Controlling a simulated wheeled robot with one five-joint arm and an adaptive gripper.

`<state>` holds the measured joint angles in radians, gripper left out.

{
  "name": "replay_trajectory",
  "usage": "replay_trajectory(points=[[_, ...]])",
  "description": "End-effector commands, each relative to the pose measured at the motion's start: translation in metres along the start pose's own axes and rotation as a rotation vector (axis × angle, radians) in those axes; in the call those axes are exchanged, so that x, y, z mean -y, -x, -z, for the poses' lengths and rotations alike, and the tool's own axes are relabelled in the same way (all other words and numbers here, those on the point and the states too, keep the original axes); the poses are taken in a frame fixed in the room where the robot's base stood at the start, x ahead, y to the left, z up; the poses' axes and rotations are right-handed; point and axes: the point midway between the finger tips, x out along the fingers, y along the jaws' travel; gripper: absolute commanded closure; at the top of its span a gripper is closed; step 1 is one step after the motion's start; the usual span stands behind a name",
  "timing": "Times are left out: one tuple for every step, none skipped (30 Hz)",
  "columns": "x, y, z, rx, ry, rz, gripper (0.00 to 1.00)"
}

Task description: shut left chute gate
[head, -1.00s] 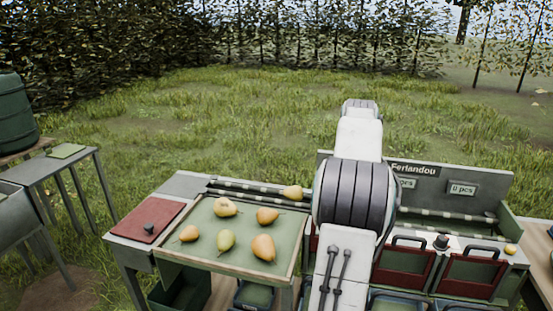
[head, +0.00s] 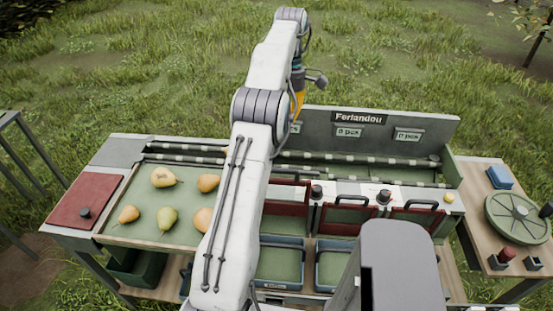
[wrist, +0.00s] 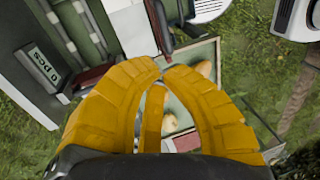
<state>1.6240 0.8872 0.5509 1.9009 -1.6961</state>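The left chute gate (head: 287,196) is a dark red panel, partly hidden behind my arm in the head view. Its top sits higher than those of the middle gate (head: 343,219) and right gate (head: 413,217), which have black handles. My gripper (wrist: 162,67) has yellow curved fingers with their tips close together and nothing seen between them. In the head view my gripper (head: 298,100) is raised behind the gate row, mostly hidden by my arm.
A green tray (head: 150,229) with several pears is left of my arm. Blue crates (head: 283,241) stand below the gates. Black knobs (head: 384,196) stand beside the gates. A sign board (head: 430,125) rises behind. A side table (head: 480,180) is at right.

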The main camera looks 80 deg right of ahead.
Motion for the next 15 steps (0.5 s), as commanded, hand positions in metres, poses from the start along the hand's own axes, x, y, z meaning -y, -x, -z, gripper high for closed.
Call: replay_trajectory(points=[[-0.001, -0.010, 0.000, 0.000, 0.000, 0.002, 1.00], [-0.001, -0.013, 0.000, 0.000, 0.000, 0.001, 1.00], [-0.001, -0.018, 0.000, 0.000, 0.000, 0.001, 1.00], [-0.001, -0.021, 0.000, 0.000, 0.000, 0.000, 1.00], [0.000, -0.023, 0.000, 0.000, 0.000, 0.002, 1.00], [0.000, -0.028, 0.000, 0.000, 0.000, 0.002, 1.00], [0.000, -0.031, 0.000, 0.000, 0.000, 0.002, 1.00], [0.000, -0.035, 0.000, 0.000, 0.000, 0.002, 1.00], [0.000, -0.039, 0.000, 0.000, 0.000, 0.002, 1.00], [0.000, -0.043, 0.000, 0.000, 0.000, 0.002, 1.00], [0.000, -0.045, 0.000, 0.000, 0.000, 0.002, 1.00], [0.001, -0.047, 0.000, 0.000, 0.000, 0.002, 1.00], [0.000, -0.049, 0.000, 0.000, -0.001, 0.001, 1.00], [0.001, -0.052, 0.000, 0.000, -0.001, 0.002, 1.00], [0.000, -0.057, 0.000, 0.000, -0.001, 0.002, 1.00]])
